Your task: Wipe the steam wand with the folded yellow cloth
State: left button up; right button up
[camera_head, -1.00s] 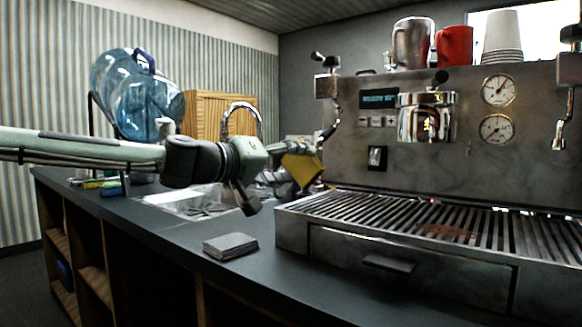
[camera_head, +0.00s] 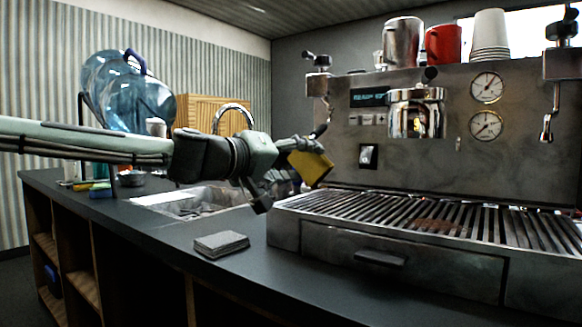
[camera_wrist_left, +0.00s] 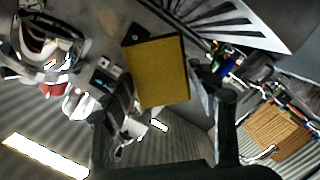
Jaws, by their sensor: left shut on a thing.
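The folded yellow cloth (camera_head: 311,169) is pinched in my left gripper (camera_head: 289,149), which is shut on it. It hangs tilted in front of the left end of the espresso machine. The left steam wand (camera_head: 325,104) hangs from that end, and its lower part comes down just above the cloth. I cannot tell whether they touch. A second steam wand (camera_head: 550,115) hangs at the machine's right side. In the left wrist view the cloth (camera_wrist_left: 158,72) fills the space between the fingers and hides what lies behind it. My right gripper is not in view.
The espresso machine (camera_head: 350,150) has a slatted drip tray (camera_head: 430,222) in front. Grey folded cloths or pads (camera_head: 221,244) lie on the dark counter (camera_head: 190,262). A sink (camera_head: 190,200) with a curved tap (camera_head: 233,106) and a blue water bottle (camera_head: 130,92) are at the left.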

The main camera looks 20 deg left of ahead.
aim_at(292, 162)
pick_arm(q)
jog(key=shift+s+d, duration=0.1)
jog(key=shift+d, duration=0.2)
jog(key=shift+f+b, duration=0.1)
jog(key=shift+b, duration=0.3)
jog(key=shift+a, duration=0.1)
jog(key=shift+w+a, duration=0.45)
jog(key=shift+a, duration=0.45)
jog(key=shift+w+a, duration=0.45)
jog(key=shift+a, duration=0.4)
jog(key=shift+s, duration=0.1)
jog(key=shift+p+v, duration=0.85)
jog(key=shift+v, duration=1.15)
jog(key=shift+s+a+f+p, duration=0.15)
jog(key=shift+s+p, duration=0.15)
jog(key=shift+s, duration=0.65)
